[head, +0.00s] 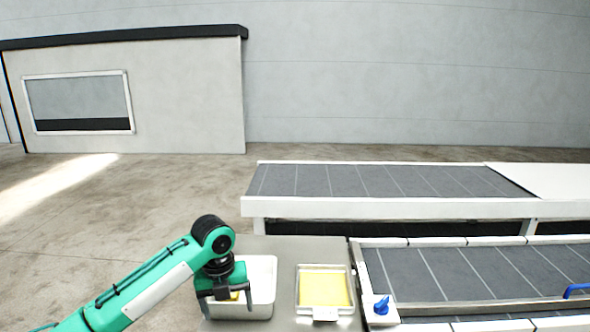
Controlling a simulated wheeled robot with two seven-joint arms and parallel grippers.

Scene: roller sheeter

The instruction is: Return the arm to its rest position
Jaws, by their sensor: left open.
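My left arm comes in from the lower left, and its gripper (222,294) points down over a white tray (262,285) on the metal table. The gripper is open. Something yellow shows beside the fingers inside the tray, mostly hidden by the gripper. I cannot tell whether the fingers touch it. My right gripper is not in view.
A second tray (300,301) holding a flat yellow sheet (325,289) stands to the right on the metal table (290,246). A blue knob (381,305) sits by the near conveyor (440,272). A far conveyor (380,181) runs behind. Open floor lies left.

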